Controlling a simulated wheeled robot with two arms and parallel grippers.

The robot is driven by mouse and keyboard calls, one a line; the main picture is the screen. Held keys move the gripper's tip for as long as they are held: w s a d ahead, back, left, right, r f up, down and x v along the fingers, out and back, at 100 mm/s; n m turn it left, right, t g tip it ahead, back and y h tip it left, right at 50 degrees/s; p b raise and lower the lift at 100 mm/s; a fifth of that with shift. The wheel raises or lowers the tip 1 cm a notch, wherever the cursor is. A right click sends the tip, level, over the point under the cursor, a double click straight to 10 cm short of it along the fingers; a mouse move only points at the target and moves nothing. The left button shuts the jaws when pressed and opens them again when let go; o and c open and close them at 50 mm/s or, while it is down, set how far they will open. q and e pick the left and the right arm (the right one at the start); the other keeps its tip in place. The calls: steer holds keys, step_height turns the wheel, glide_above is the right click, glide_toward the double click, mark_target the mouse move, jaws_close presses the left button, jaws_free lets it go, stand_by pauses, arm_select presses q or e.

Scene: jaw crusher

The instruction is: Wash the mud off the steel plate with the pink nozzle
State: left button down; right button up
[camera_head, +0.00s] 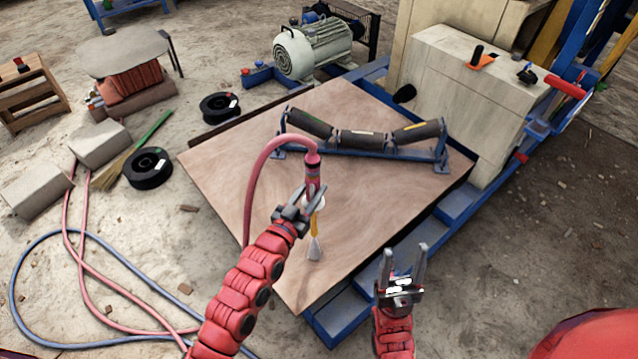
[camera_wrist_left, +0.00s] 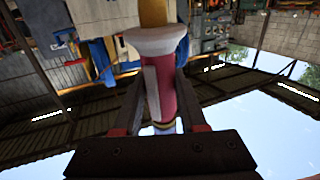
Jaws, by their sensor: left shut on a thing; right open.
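The steel plate (camera_head: 235,165) is a large flat sheet on a blue frame, with a streaky brown, mud-like surface. My left gripper (camera_head: 303,203) is shut on the pink nozzle (camera_head: 313,170) above the plate's near part. The nozzle is roughly upright, its orange tip pointing down and its pink hose looping up from its top. A pale fan shape shows below the tip; I cannot tell whether it is water. In the left wrist view the nozzle (camera_wrist_left: 172,90) stands between the fingers, with a white collar. My right gripper (camera_head: 405,265) is open and empty, beyond the plate's near right edge.
A roller frame (camera_head: 360,140) stands on the plate's far part. A green motor (camera_head: 312,48) and a pale machine block (camera_head: 465,95) stand behind. Black coils (camera_head: 148,168), concrete blocks (camera_head: 35,190) and pink and blue hoses (camera_head: 85,260) lie on the left floor.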

arm_select(q)
steer(key=shift+s+a+p, duration=0.35)
steer(key=shift+s+a, duration=0.45)
steer(key=shift+a, duration=0.3)
steer(key=w+a+b, duration=0.6)
steer(key=w+b, duration=0.1)
steer(key=b, duration=0.7)
steer(key=shift+w+b, duration=0.35)
steer(key=shift+w, duration=0.05)
stand_by(0.4)
